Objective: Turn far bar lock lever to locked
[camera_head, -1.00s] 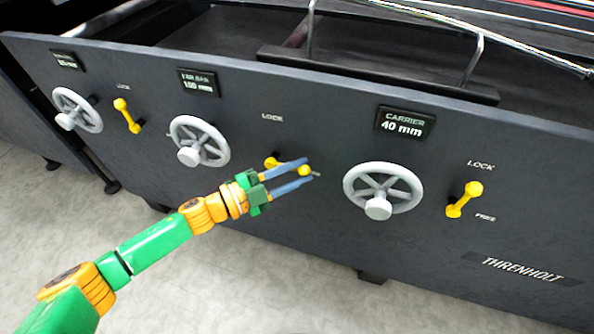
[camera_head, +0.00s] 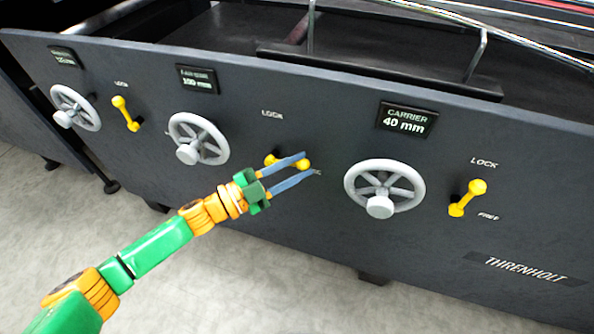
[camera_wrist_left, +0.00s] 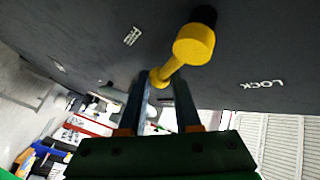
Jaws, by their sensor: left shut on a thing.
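The far bar lock lever (camera_head: 271,160) is the yellow lever in the middle of the dark panel, below the word LOCK (camera_head: 272,114). It lies close to level, its knob (camera_head: 303,163) out to the right near the partly hidden lower label. My left gripper (camera_head: 309,162) has its two blue-grey fingers on either side of the knob and is shut on it. In the left wrist view the yellow lever (camera_wrist_left: 194,45) runs down between the fingers (camera_wrist_left: 160,88), with LOCK (camera_wrist_left: 262,85) to the right. My right gripper is not in view.
Left of the lever is a grey handwheel (camera_head: 198,139); right of it is the carrier handwheel (camera_head: 384,186) under a 40 mm display (camera_head: 407,120). Other yellow levers stand at the far left (camera_head: 126,114) and right (camera_head: 467,198). The floor in front is clear.

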